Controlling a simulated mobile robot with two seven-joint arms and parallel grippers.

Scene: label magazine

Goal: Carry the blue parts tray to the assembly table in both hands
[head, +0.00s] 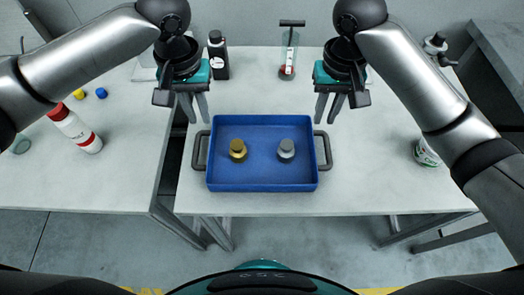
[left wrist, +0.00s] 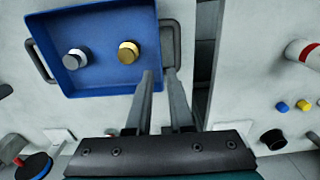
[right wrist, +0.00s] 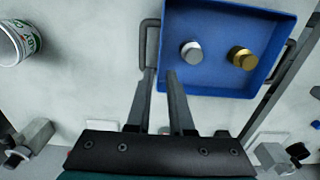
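The blue parts tray (head: 262,186) lies flat on a pale table (head: 375,180). It has a dark handle on its left (head: 200,151) and on its right (head: 324,151). A gold knobbed part (head: 238,150) and a grey one (head: 286,150) stand in it. My left gripper (head: 200,108) is open above the tray's far left corner; its fingers (left wrist: 162,75) appear near the left handle in the left wrist view. My right gripper (head: 328,108) is open above the far right corner; its fingers (right wrist: 160,75) appear near the right handle in the right wrist view. Neither holds anything.
A second pale table (head: 85,180) stands at left across a narrow gap, with a red-and-white bottle (head: 76,128) and small coloured caps. A dark bottle (head: 218,55) and a clear container (head: 289,55) stand behind the tray. A green-and-white can (head: 427,153) stands right. The table between tray and can is clear.

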